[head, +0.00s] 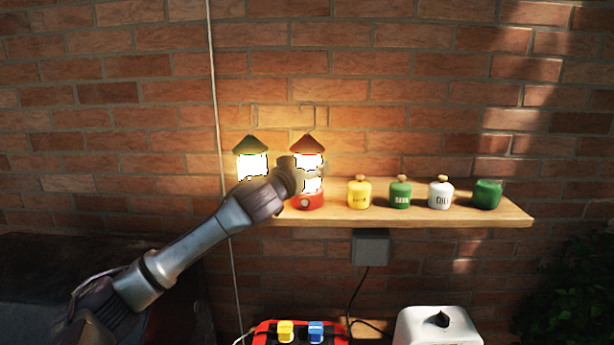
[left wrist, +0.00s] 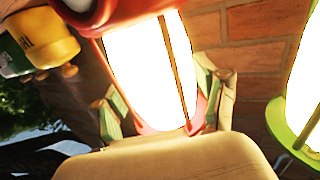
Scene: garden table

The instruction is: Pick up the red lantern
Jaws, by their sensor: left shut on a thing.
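The red lantern (head: 307,143) has a red cone top, a bright glowing body, and a red base with a pale knob. It appears upright on the wooden shelf (head: 430,213), to the right of a lit green lantern (head: 250,145). My left gripper (head: 303,173) reaches in from the lower left and is shut on the red lantern around its glowing middle. In the left wrist view, one finger shows on each side of the red lantern (left wrist: 150,75), and the green lantern (left wrist: 300,90) is at the right edge. My right gripper is not in view.
On the shelf, to the right, stand a yellow canister (head: 359,193), a green one (head: 400,194), a white one (head: 440,194) and a plain green pot (head: 487,194). The brick wall (head: 400,120) is close behind. A thin cord (head: 216,120) hangs left of the lanterns.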

